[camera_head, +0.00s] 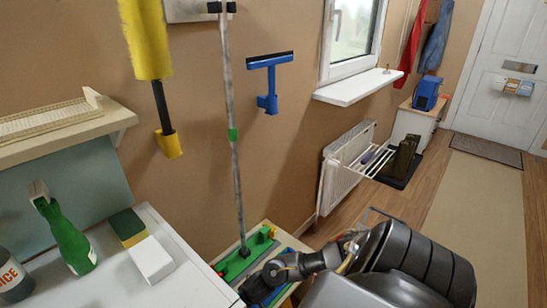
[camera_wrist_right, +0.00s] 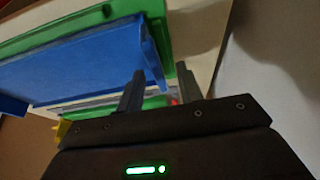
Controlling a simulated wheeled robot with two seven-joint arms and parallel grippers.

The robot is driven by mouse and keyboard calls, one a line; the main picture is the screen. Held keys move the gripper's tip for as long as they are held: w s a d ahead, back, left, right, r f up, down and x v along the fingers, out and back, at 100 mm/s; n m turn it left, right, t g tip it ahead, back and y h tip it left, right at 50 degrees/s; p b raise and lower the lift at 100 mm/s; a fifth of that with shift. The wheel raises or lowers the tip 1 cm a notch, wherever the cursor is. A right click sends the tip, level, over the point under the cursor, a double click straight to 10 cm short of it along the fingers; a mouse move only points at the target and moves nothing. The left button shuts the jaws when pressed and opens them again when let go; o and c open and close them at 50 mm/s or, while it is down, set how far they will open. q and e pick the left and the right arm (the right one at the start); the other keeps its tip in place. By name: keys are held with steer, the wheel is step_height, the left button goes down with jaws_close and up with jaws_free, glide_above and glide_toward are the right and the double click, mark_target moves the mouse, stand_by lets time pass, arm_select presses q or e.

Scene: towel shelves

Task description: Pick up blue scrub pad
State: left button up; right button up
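A flat blue piece with a raised edge, which looks like the blue scrub pad (camera_wrist_right: 85,78), lies against green parts in the right wrist view. In the head view, blue patches (camera_head: 256,291) show beside my dark right gripper (camera_head: 262,277) on a low stand; I cannot tell the pad's full outline there. The right wrist view shows my right gripper (camera_wrist_right: 160,90) with its two fingers apart, close to the blue piece's near end. No firm hold shows. My left gripper is not in view.
A green mop head (camera_head: 242,262) with a tall pole stands beside the right gripper. A white worktop (camera_head: 190,280) at left holds a green spray bottle (camera_head: 68,235), a green-yellow sponge (camera_head: 127,226) and a white block (camera_head: 152,260).

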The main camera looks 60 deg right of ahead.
steer(key=shift+f, duration=0.15)
steer(key=shift+c, duration=0.3)
jaws_close()
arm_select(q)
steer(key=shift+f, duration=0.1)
